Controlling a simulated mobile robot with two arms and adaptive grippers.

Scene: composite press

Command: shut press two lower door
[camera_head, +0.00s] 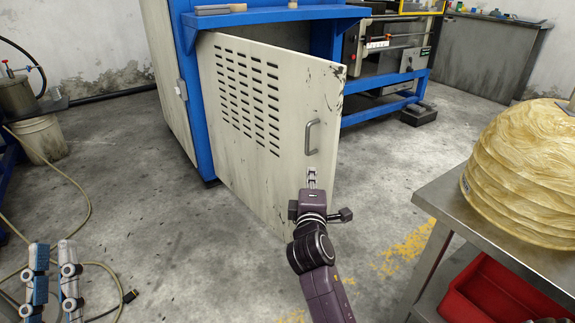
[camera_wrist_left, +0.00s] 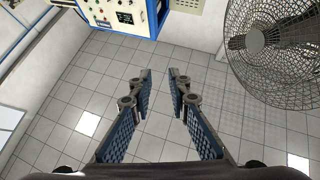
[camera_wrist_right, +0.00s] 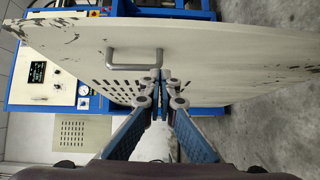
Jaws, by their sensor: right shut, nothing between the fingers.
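The press's lower door (camera_head: 265,110) is cream with rows of slots and stands swung open from the blue frame (camera_head: 196,115). Its grey handle (camera_head: 308,137) is near the free edge. My right gripper (camera_head: 312,172) is shut and empty, in front of the door just below the handle. In the right wrist view the door (camera_wrist_right: 215,50) fills the upper part, with the handle (camera_wrist_right: 134,59) above the closed fingertips (camera_wrist_right: 160,78). Contact with the door cannot be told. My left gripper (camera_head: 54,250) is open and empty at the lower left; its spread fingers (camera_wrist_left: 160,80) show in the left wrist view.
A steel table (camera_head: 470,235) with a ribbed yellow form (camera_head: 525,170) and a red bin (camera_head: 490,290) stands at the right. A bucket (camera_head: 42,138) and cables are at the left. Floor around the door is mostly clear. A fan (camera_wrist_left: 270,45) shows in the left wrist view.

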